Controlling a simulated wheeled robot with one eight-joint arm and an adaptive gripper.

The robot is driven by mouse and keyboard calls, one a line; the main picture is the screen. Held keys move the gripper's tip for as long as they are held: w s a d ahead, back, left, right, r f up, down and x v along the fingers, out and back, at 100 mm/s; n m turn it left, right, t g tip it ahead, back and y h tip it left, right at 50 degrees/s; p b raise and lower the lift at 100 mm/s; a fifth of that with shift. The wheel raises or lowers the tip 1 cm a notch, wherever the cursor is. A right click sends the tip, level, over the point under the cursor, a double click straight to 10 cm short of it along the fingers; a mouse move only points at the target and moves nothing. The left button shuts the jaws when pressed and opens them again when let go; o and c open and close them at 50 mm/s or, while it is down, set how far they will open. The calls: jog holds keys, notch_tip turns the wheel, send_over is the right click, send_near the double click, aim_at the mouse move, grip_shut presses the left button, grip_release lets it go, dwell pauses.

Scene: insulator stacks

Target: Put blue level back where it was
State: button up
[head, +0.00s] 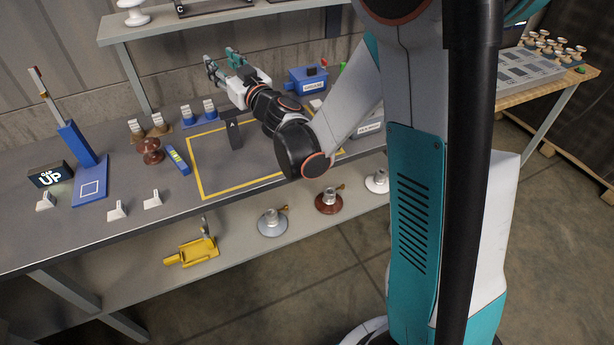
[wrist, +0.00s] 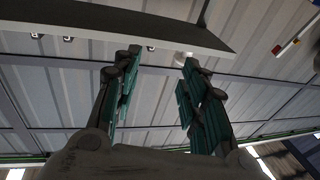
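The blue level (head: 178,160) is a short blue bar with a yellow-green vial strip. In the head view it lies on the bench, just left of the yellow-outlined area and right of a brown insulator. My gripper (head: 222,60) is raised above the back of the bench, well away from the level, up and to the right of it. In the wrist view my gripper (wrist: 158,90) has its two teal fingers spread wide with nothing between them. The level does not show in the wrist view.
A black "A" marker (head: 233,134) stands inside the yellow outline (head: 200,185). A brown insulator (head: 150,151) and a blue upright stand (head: 80,146) are left of the level. A shelf (head: 190,21) overhangs behind. A blue box (head: 307,79) is at the back right.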

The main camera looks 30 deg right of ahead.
jog(key=s+d+r+m+g+h, duration=0.2)
jog(key=s+d+h, duration=0.1)
jog(key=s+d, duration=0.25)
jog(key=s+d+r+m+g+h, duration=0.1)
jog(key=s+d+m+g+h, duration=0.2)
jog(key=s, duration=0.4)
jog(key=s+a+f+n+g+y, duration=0.1)
jog(key=s+f, duration=0.4)
jog(key=s, duration=0.7)
jog(key=s+a+f+n+g+y, duration=0.1)
jog(key=s+a+f+g, duration=0.2)
jog(key=s, duration=0.9)
notch_tip(320, 180, down, 2)
jog(key=g, duration=0.2)
jog(key=shift+a+f+g, duration=0.15)
jog(key=shift+g, duration=0.25)
